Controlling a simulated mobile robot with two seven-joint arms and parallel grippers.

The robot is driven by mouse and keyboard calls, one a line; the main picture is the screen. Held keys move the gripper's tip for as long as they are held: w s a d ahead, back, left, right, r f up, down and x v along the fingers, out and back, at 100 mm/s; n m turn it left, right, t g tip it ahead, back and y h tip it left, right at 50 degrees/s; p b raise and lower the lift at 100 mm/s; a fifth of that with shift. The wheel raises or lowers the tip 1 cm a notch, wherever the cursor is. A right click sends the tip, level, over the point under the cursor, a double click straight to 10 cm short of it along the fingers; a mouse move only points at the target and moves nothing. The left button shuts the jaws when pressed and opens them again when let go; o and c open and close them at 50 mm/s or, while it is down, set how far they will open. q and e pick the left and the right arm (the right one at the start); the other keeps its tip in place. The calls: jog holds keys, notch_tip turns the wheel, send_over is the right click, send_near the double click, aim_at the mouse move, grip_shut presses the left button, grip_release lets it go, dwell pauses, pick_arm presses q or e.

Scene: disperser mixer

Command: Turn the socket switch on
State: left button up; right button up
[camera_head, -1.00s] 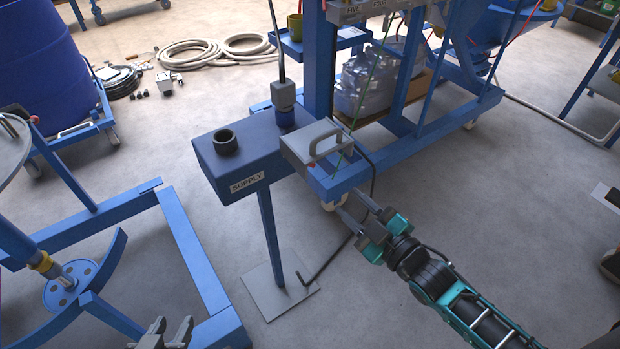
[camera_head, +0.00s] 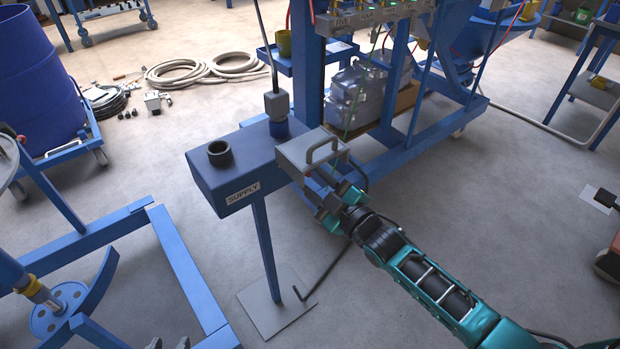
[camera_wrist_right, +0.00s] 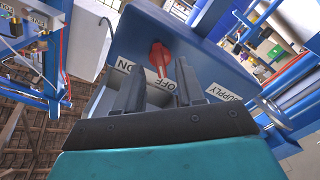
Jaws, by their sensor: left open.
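The red socket switch (camera_wrist_right: 160,57) is in the right wrist view, on the face of the blue supply box (camera_wrist_right: 190,50). Its lever points towards the OFF label (camera_wrist_right: 167,88); the ON label (camera_wrist_right: 124,66) is to its left. The open fingers of my right gripper (camera_wrist_right: 158,70) stand either side of the lever's line, and I cannot tell whether they touch it. In the head view my right gripper (camera_head: 321,179) is beside the grey handled cover (camera_head: 308,149), and the switch is hidden. Only the fingertips of my left gripper (camera_head: 169,343) show at the bottom edge, apart.
The supply box (camera_head: 235,165) stands on a blue post with a grey foot plate (camera_head: 277,306). A blue wheeled frame (camera_head: 400,145) is behind it. Open floor lies to the right.

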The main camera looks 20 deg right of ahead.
jog(key=shift+x, duration=1.2)
jog(key=shift+c, duration=0.3)
grip_shut()
